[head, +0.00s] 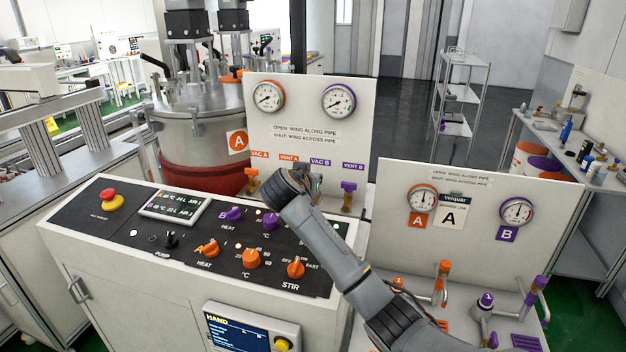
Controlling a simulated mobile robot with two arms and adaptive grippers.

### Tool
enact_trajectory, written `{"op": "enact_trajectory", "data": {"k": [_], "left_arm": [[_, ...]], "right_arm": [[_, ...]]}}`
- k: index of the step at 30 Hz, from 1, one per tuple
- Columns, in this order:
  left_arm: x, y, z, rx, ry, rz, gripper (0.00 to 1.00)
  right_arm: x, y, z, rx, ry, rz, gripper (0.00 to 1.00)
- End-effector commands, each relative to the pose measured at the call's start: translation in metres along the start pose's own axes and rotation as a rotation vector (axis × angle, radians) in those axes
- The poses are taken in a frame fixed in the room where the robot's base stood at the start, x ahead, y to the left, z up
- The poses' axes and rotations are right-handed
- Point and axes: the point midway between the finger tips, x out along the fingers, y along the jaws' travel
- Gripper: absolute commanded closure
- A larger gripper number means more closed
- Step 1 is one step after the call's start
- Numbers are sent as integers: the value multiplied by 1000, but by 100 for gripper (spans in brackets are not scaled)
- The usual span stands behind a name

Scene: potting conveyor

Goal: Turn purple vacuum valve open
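The upright panel (305,112) carries the labels VAC A, VENT A, VAC B and VENT B along its lower edge. The purple VAC B label (320,162) is visible, but the valve under it is hidden behind my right gripper (308,178). The gripper is at the end of the grey arm coming in from the lower right. Its fingers are mostly hidden by its own wrist, so I cannot tell whether they are open or touch the valve. The purple VENT B valve (348,188) stands just right of the gripper. My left gripper is out of view.
An orange valve (252,181) sits under VAC A, left of the gripper. The black control console (185,235) with knobs and a red stop button (109,194) lies in front. A second gauge panel (470,200) stands to the right, with orange and purple handles below.

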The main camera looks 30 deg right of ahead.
Motion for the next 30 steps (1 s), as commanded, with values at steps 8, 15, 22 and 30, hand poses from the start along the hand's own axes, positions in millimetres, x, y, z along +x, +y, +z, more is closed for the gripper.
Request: {"op": "enact_trajectory", "data": {"k": [8,15,22,30], "left_arm": [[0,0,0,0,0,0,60],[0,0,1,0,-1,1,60],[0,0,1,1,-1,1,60],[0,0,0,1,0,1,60]], "right_arm": [[0,0,1,-1,-2,0,67],[0,0,0,-1,-1,-1,67],[-17,-1,0,-1,0,-4,67],[-74,-2,1,1,-1,-5,67]]}}
